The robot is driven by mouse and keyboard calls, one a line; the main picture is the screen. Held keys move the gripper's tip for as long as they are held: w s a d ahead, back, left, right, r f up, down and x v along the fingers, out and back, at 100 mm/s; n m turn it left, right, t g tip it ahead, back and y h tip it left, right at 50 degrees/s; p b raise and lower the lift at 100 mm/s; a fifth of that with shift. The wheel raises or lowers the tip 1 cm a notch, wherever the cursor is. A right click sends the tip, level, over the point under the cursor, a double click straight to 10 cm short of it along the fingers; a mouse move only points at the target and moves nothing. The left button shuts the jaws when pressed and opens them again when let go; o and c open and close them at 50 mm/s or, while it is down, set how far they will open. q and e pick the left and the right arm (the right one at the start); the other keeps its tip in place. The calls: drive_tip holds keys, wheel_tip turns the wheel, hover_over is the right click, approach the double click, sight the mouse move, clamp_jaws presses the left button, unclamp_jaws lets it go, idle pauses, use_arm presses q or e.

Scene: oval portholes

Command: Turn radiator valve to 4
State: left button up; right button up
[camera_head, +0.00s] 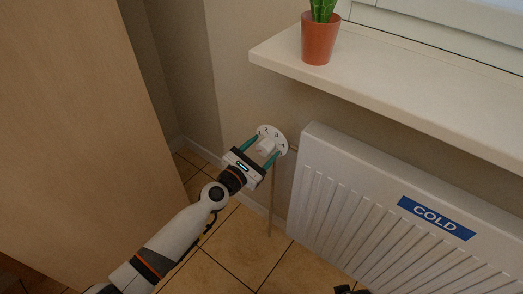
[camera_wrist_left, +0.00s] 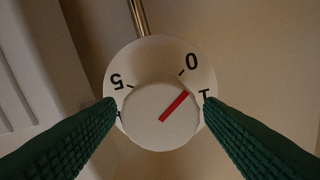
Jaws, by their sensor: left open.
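The radiator valve is a white round dial (camera_head: 271,133) on the wall side of the radiator's left end, with a white knob (camera_head: 265,147) in front. The 5 shows at the dial's left; the other numbers are hidden behind the knob and fingers. My left gripper (camera_head: 267,145) is open, its green fingers on either side of the knob with the tips over the dial's edges. I cannot tell whether they touch the knob.
The white radiator (camera_head: 340,190) with a blue COLD label (camera_head: 436,218) stands right of the valve. A window sill (camera_head: 400,85) with a potted cactus (camera_head: 319,38) juts out above. A wooden cabinet (camera_head: 80,120) stands at left. A thin pipe (camera_head: 272,200) runs below the valve.

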use_arm(q)
drive_tip(key=c, duration=1)
drive_tip(key=shift+o, duration=0.2)
